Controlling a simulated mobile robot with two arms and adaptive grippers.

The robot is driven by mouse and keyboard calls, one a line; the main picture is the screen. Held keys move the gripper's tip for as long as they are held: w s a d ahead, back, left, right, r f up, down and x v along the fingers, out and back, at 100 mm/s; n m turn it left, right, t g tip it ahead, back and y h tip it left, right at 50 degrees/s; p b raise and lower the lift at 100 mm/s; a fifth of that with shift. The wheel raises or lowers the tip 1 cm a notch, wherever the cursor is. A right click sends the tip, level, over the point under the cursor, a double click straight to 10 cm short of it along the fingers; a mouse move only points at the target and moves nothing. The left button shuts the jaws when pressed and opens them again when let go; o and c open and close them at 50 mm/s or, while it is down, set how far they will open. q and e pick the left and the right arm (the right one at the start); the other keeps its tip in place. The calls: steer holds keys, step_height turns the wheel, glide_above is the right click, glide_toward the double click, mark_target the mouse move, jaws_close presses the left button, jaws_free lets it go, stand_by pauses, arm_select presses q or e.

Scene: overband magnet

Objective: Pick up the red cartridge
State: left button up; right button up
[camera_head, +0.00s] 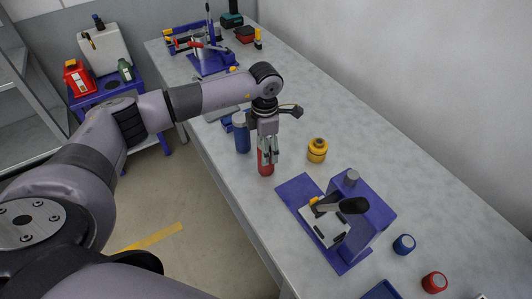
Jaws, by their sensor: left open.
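The red cartridge (265,167) stands upright on the grey bench near its front edge, in the middle of the head view. My left gripper (268,152) points down over it from above. Its fingers are open and overlap the cartridge's upper part in the picture. The cartridge's top is partly hidden by the fingers, and I cannot tell whether they touch it. My right gripper is not in view.
A blue cartridge (242,138) stands just behind, left of the red one. A yellow cylinder (317,150) stands to the right. A blue press fixture (371,205) is nearer. Blue (404,244) and red (434,282) round pieces lie at lower right. The right bench strip is clear.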

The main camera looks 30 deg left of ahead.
arm_select(q)
steer(key=shift+d+f+p, duration=0.1)
steer(key=shift+f+p, duration=0.3)
steer(key=shift+f, duration=1.35)
steer(key=shift+r, duration=0.1)
jaws_close()
